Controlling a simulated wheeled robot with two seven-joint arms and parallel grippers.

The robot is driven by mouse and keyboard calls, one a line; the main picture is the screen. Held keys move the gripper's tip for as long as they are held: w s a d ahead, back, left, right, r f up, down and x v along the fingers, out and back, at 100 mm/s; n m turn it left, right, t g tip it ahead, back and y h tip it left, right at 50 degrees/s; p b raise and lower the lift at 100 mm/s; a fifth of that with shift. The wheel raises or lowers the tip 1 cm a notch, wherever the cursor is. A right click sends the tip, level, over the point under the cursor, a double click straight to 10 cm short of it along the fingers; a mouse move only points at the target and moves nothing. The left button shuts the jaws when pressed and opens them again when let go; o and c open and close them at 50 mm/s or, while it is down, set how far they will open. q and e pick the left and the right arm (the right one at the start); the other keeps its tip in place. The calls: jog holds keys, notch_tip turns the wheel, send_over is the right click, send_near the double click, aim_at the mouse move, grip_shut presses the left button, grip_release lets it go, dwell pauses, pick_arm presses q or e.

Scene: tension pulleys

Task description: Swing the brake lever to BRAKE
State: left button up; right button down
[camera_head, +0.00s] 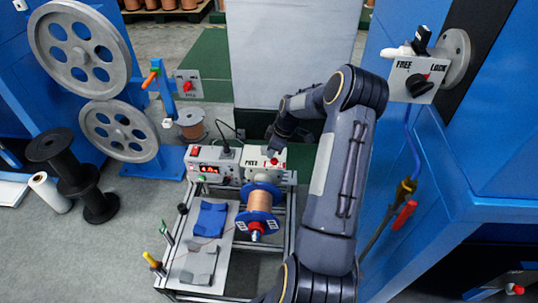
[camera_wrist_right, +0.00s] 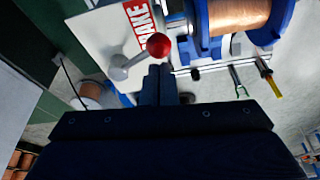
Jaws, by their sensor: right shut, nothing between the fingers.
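The brake lever shows in the right wrist view as a short grey arm with a red ball knob (camera_wrist_right: 158,45). It slants from its grey pivot on a white panel (camera_wrist_right: 95,35), beside a red label of which "RAKE" is readable. In the head view the panel (camera_head: 250,172) reads "FREE" at left, and the red knob (camera_head: 273,161) is small and partly covered. My right gripper (camera_wrist_right: 158,73) is shut and empty, its fingertips right beside the knob; I cannot tell if they touch. In the head view the right gripper (camera_head: 272,150) is dark and reaches the panel from above. My left gripper is not seen.
A copper spool (camera_head: 260,203) with blue flanges sits just in front of the panel. A control box (camera_head: 207,165) with a red display stands left of it. A FREE/LOCK box (camera_head: 413,78) is on the blue cabinet at right. Large grey pulleys (camera_head: 80,48) stand at left.

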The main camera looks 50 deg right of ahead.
jog(key=v, duration=0.4)
jog(key=shift+r+p, duration=0.35)
jog(key=shift+p, duration=0.05)
